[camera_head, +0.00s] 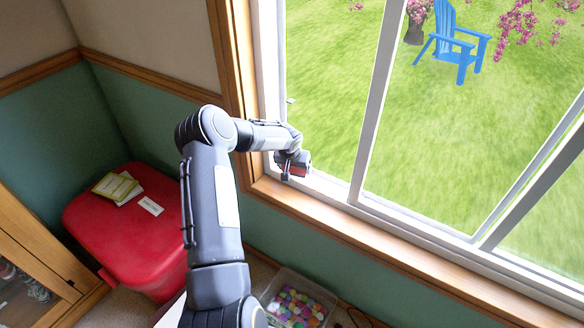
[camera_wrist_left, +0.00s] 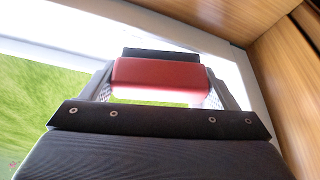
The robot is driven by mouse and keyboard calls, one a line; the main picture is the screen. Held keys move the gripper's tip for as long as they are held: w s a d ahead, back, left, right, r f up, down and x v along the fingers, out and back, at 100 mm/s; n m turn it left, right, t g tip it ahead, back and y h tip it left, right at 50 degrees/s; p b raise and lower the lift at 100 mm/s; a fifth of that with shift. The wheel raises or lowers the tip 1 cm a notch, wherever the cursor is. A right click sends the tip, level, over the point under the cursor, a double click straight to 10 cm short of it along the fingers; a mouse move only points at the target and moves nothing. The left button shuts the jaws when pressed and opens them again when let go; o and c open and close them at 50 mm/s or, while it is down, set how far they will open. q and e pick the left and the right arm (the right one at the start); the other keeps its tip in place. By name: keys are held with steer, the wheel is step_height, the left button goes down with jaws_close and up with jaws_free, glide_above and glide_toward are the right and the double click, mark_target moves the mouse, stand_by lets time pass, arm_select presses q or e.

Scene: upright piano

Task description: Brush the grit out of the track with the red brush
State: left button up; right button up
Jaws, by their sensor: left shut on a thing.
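My left gripper (camera_head: 290,175) is at the left end of the window, low by the frame and above the sill. It is shut on the red brush (camera_head: 299,165). In the left wrist view the red brush (camera_wrist_left: 160,75) sits between the two fingers of the gripper (camera_wrist_left: 160,88), with a dark strip along its far side. The window track (camera_head: 335,190) runs along the bottom of the white frame. No grit can be made out, and I cannot tell whether the brush touches the track. My right gripper is not in view.
The wooden sill (camera_head: 400,250) runs along the window's lower edge. A red lidded bin (camera_head: 110,240) with booklets (camera_head: 118,188) on it stands at left. A clear box of coloured balls (camera_head: 298,300) is on the floor below. A blue chair (camera_head: 455,45) is outside.

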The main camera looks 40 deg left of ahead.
mark_target(302, 175)
arm_select(q)
steer(key=shift+w+d+b, duration=0.15)
steer(key=shift+d+b, duration=0.6)
steer(key=shift+d, duration=0.75)
steer(key=d+b, duration=0.2)
steer(key=d, duration=0.1)
steer(key=shift+w+f, duration=0.15)
steer(key=shift+w, duration=0.05)
steer(key=shift+d+b, duration=0.5)
steer(key=shift+d, duration=0.05)
steer(key=shift+w+d+b, duration=0.1)
steer(key=shift+d+b, duration=0.4)
steer(key=shift+d, duration=0.05)
steer(key=shift+w+d+b, duration=0.15)
steer(key=shift+d+b, duration=0.65)
steer(key=shift+d, duration=0.6)
steer(key=shift+b, duration=0.3)
steer(key=shift+a, duration=0.5)
steer(key=shift+s+a+p, duration=0.15)
steer(key=shift+a+p, duration=0.2)
steer(key=shift+a, duration=0.85)
steer(key=shift+s+a+p, duration=0.2)
steer(key=shift+a+p, duration=0.15)
steer(key=shift+a, duration=0.8)
steer(key=shift+s+a+p, duration=0.15)
steer(key=shift+a+p, duration=0.2)
steer(key=shift+a, duration=0.85)
steer(key=shift+s+a+p, duration=0.15)
steer(key=shift+a+p, duration=0.4)
steer(key=shift+a, duration=1.4)
